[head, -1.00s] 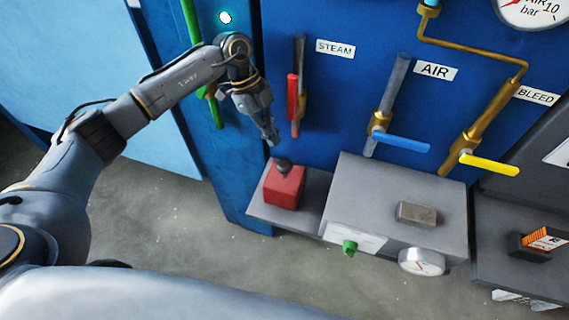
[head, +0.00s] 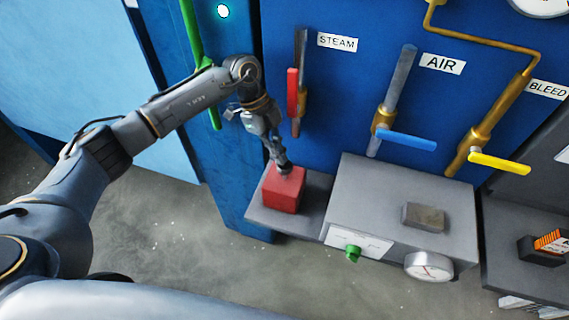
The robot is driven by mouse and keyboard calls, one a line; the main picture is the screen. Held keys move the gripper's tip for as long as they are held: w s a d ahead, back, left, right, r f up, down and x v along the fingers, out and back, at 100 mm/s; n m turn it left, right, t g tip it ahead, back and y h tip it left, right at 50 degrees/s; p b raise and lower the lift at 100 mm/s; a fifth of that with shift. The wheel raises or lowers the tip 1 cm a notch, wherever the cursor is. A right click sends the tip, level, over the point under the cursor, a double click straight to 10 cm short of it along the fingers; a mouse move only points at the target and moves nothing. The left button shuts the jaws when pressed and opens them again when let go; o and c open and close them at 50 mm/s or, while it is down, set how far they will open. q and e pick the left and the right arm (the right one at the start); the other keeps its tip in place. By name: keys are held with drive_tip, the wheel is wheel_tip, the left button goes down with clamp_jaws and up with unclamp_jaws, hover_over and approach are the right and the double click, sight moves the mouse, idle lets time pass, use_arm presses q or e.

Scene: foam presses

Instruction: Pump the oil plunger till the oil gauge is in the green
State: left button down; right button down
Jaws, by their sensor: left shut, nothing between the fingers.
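A red box (head: 283,192) with a dark knob on top, likely the oil plunger, sits on a grey shelf at the lower middle of the head view. My left gripper (head: 281,164) points down with its fingers shut and empty. Its tips are right at the top of the red box and mostly cover the knob; I cannot tell whether they touch or press it. A small white round gauge (head: 429,266) is on the front of the grey box to the right. Its marks are too small to read, and I cannot tell if it is the oil gauge. My right gripper is out of view.
A red lever (head: 292,93) under the STEAM label is close to my left wrist. A blue AIR handle (head: 407,139) and a yellow BLEED handle (head: 499,163) stick out to the right. The grey box (head: 370,190) carries a green knob (head: 352,253).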

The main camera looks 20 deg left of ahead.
use_arm(q)
wheel_tip(320, 180, down, 4)
drive_tip(key=shift+f+b, duration=0.1)
drive_tip(key=shift+b, duration=0.9)
drive_tip(key=shift+a+r, duration=0.2)
drive_tip(key=shift+r, duration=0.05)
drive_tip(key=shift+w+a+r+p, duration=0.2)
drive_tip(key=shift+w+a, duration=0.1)
drive_tip(key=shift+a, duration=0.35)
drive_tip(key=shift+w+a+r+p, duration=0.15)
drive_tip(key=shift+w+a, duration=0.15)
drive_tip(key=shift+a, duration=0.3)
drive_tip(key=shift+d, duration=0.1)
